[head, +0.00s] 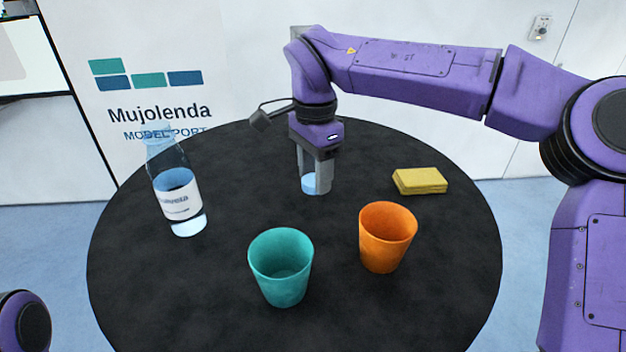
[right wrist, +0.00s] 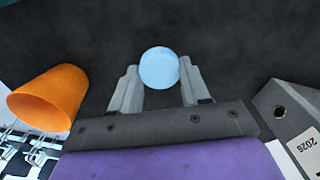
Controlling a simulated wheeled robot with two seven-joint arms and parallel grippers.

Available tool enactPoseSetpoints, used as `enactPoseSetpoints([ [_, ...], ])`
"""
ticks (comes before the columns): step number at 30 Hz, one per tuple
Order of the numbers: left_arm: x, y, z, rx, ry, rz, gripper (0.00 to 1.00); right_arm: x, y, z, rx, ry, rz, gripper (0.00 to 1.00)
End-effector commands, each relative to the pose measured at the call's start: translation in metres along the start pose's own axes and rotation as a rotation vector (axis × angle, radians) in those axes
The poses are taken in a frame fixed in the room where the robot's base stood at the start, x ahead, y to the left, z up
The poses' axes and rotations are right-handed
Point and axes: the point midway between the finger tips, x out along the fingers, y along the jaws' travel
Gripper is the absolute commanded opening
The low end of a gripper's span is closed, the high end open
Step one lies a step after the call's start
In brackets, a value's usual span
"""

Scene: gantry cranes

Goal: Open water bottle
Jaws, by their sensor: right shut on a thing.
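A clear water bottle (head: 176,188) with a white label stands on the left of the round black table. I see no cap on its neck, though the top is faint against the wall. My right gripper (head: 314,184) points down near the middle of the table, well to the right of the bottle. It is shut on a light blue round cap (head: 308,183), which sits between its fingertips close to the tabletop. I cannot tell whether the cap touches the table. The right wrist view also shows the cap (right wrist: 159,68) between the fingers. My left gripper is out of view.
A teal cup (head: 281,290) stands at the front middle of the table (head: 215,320). An orange cup (head: 386,250) stands right of it. A yellow sponge-like block (head: 420,181) lies at the back right. The tabletop between the bottle and my right gripper is clear.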

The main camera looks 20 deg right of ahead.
Motion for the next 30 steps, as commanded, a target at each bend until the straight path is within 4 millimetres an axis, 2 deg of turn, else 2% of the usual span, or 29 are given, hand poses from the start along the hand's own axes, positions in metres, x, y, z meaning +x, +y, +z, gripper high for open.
enactPoseSetpoints([
  [5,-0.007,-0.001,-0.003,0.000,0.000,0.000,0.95,0.017,-0.014,-0.007,0.002,0.000,0.001,0.09],
  [9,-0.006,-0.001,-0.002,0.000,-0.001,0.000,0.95,0.042,-0.012,-0.007,0.000,0.000,-0.001,0.09],
  [20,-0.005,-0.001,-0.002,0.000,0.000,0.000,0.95,0.049,-0.012,-0.006,0.000,-0.001,-0.002,0.09],
  [21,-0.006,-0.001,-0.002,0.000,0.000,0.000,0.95,0.049,-0.012,-0.006,0.000,0.000,-0.003,0.52],
  [23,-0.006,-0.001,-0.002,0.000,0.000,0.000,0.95,0.048,-0.012,-0.006,0.000,0.000,-0.003,0.71],
  [30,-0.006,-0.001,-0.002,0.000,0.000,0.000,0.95,0.048,-0.012,-0.007,0.001,0.000,-0.003,0.71],
])
